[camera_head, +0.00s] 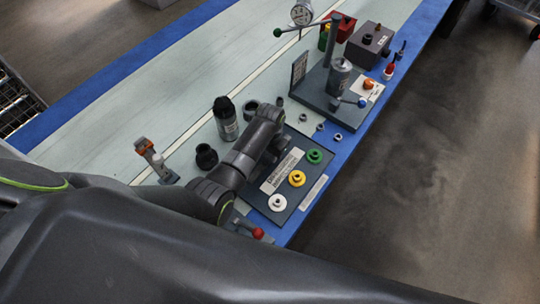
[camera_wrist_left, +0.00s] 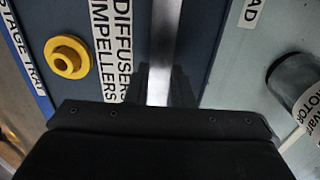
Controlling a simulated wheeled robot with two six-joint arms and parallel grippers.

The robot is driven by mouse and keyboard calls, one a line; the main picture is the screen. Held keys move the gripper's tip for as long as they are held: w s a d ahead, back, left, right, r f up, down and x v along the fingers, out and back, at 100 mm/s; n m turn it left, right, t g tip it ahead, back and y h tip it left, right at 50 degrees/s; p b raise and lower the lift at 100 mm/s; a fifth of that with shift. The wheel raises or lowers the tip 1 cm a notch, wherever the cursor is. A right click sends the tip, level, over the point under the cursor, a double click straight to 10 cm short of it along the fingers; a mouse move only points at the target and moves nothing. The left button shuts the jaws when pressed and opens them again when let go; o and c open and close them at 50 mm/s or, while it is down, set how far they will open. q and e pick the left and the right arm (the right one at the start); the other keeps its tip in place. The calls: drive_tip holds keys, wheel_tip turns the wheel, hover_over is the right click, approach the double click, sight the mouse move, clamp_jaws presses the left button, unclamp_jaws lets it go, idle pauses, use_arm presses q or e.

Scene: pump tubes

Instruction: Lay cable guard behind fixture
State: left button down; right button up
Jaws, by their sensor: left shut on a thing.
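My left arm reaches across the dark parts tray (camera_head: 291,207) in the head view, with my left gripper (camera_head: 270,112) pointing down near the tray's far left side. In the left wrist view the gripper (camera_wrist_left: 163,88) is shut on a straight silver strip (camera_wrist_left: 165,40), which runs away from the fingers. The strip may be the cable guard; its ends are hidden. The fixture with a grey base (camera_head: 318,98) and upright post stands farther up the table, beyond the gripper. My right gripper is not in view.
White (camera_head: 278,203), yellow (camera_head: 297,178) and green (camera_head: 314,156) impellers sit on the tray. An orange-topped tool (camera_head: 145,147) stands farther left. Small rings lie between tray and fixture. The pale mat (camera_head: 180,85) is largely clear.

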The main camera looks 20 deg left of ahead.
use_arm(q)
wheel_tip(320, 180, up, 9)
drive_tip(key=p, duration=0.1)
